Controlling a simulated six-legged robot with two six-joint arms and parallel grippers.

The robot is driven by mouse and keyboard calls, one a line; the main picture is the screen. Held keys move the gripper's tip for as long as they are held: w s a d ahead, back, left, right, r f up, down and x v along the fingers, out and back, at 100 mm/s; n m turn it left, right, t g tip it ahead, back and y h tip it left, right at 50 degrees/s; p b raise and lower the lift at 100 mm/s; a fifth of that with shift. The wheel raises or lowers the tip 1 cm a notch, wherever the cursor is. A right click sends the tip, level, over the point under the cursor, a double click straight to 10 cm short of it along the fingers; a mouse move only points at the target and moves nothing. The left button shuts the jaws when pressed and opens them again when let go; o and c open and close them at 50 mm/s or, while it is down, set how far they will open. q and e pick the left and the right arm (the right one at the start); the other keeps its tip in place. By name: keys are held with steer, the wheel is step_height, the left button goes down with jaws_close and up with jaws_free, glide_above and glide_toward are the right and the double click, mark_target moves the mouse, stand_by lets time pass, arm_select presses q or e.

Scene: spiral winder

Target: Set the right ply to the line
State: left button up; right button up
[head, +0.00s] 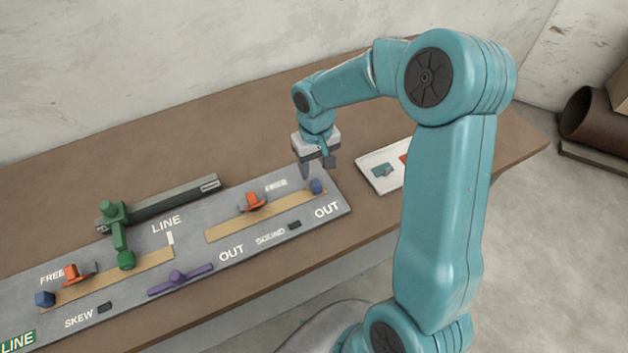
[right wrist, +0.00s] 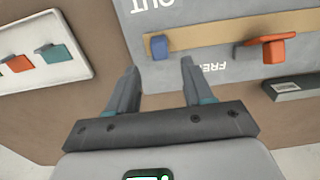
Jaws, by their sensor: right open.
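The right ply, a tan strip (head: 265,216), lies on the grey board (head: 338,206). Its left end is apart from the white mark (head: 170,238) under the word LINE, to the right of it. A blue tab (head: 316,187) stands at the strip's right end; it also shows in the right wrist view (right wrist: 158,47). An orange clamp (head: 252,201) sits on the strip's upper edge near the printed FREE. My right gripper (head: 317,168) is open and empty above the board's right end, with the blue tab ahead between its fingers (right wrist: 160,70). My left gripper is out of view.
A left tan strip (head: 150,262) has its own blue tab (head: 45,299) and orange clamp (head: 77,273). A green fixture (head: 118,232), a dark grey bar (head: 180,199) and a purple handle (head: 178,280) stand nearby. A white tray (head: 378,182) lies right of the board.

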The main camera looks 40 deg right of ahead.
mark_target(316, 183)
step_height(316, 183, down, 6)
steer(key=shift+s+f, duration=0.1)
steer(key=shift+s, duration=0.05)
steer(key=shift+f, duration=0.45)
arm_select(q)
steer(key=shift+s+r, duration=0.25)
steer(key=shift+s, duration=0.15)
arm_select(e)
steer(key=shift+c, duration=0.3)
